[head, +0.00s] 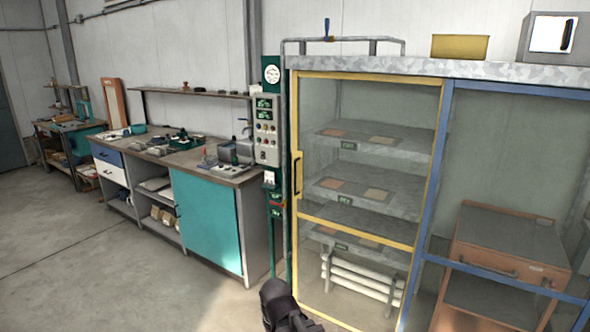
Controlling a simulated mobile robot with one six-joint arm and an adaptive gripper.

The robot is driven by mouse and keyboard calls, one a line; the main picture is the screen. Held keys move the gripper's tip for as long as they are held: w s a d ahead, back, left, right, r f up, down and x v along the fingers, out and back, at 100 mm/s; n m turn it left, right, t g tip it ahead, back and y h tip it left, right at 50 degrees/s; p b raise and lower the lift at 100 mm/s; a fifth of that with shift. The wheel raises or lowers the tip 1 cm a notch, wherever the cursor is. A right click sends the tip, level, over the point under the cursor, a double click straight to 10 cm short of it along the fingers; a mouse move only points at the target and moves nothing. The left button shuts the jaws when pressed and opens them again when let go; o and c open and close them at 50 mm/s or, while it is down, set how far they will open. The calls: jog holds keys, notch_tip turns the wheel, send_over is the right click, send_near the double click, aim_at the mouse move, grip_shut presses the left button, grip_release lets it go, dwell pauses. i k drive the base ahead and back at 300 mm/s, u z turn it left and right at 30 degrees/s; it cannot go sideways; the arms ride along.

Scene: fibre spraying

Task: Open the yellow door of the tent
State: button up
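The tent (447,68) is a glazed booth with a grey top and blue framing on its right part. Its yellow door (370,76) is a tall yellow frame with clear panes and a yellow crossbar. It appears shut, flush with the booth front. A dark upright handle (298,175) sits on the door's left edge, about halfway up. A dark part of my arm, apparently my gripper (285,310), shows at the bottom edge, below and left of the door's lower part. It is apart from the handle. Its fingers cannot be made out clearly.
A green post with a control panel (266,130) stands close left of the door. A workbench with a teal cabinet (206,220) is further left. Shelves with flat samples (375,190) show behind the door. A brown cart (510,240) is behind the right pane. Floor at left is clear.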

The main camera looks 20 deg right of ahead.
aim_at(299, 173)
jog(key=z, duration=0.2)
jog(key=i, duration=0.9)
jog(key=z, duration=0.35)
